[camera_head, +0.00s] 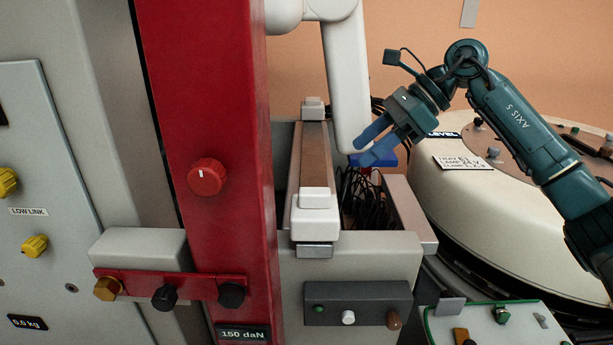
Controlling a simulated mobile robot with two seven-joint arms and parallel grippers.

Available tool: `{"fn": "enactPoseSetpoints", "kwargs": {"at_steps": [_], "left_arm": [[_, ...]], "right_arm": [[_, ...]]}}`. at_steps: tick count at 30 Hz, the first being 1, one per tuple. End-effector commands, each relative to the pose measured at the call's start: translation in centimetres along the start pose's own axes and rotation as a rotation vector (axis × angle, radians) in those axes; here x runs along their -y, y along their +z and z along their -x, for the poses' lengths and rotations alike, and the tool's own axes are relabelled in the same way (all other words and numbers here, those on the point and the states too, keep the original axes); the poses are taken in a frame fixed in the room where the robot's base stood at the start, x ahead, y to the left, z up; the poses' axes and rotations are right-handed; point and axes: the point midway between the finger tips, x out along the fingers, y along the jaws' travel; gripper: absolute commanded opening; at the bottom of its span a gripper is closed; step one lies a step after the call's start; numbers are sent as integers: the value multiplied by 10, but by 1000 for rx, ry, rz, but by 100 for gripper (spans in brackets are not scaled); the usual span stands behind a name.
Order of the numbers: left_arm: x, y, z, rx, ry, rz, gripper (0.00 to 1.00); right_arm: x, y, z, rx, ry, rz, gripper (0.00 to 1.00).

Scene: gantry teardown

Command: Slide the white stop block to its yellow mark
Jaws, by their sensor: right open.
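A white block (316,199), which looks like the stop block, sits at the near end of a long brown-topped rail (313,150). A smaller pale block (313,106) sits at the rail's far end. I cannot see a yellow mark on the rail. My right gripper (364,150) comes in from the right with its blue fingers apart and empty. It is to the right of the rail, farther back than the near white block and apart from it in the picture. My left gripper is not in view.
A red column (216,120) with a red knob (207,177) stands left of the rail. Dark cables (368,205) fill the trough right of it. A thick white post (345,85) rises behind. A large cream drum (470,205) stands at right.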

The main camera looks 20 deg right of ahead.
Motion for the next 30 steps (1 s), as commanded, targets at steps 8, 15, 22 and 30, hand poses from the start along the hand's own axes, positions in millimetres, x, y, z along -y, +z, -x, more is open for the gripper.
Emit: {"fn": "enactPoseSetpoints", "kwargs": {"at_steps": [8,15,22,30], "left_arm": [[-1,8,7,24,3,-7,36],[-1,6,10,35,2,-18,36],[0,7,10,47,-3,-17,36],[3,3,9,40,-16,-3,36]], "right_arm": [[-1,0,-30,-3,5,2,51],[-1,1,-81,-2,6,1,51],[-1,0,-118,-2,3,0,51],[0,0,-131,-1,0,0,51]]}}
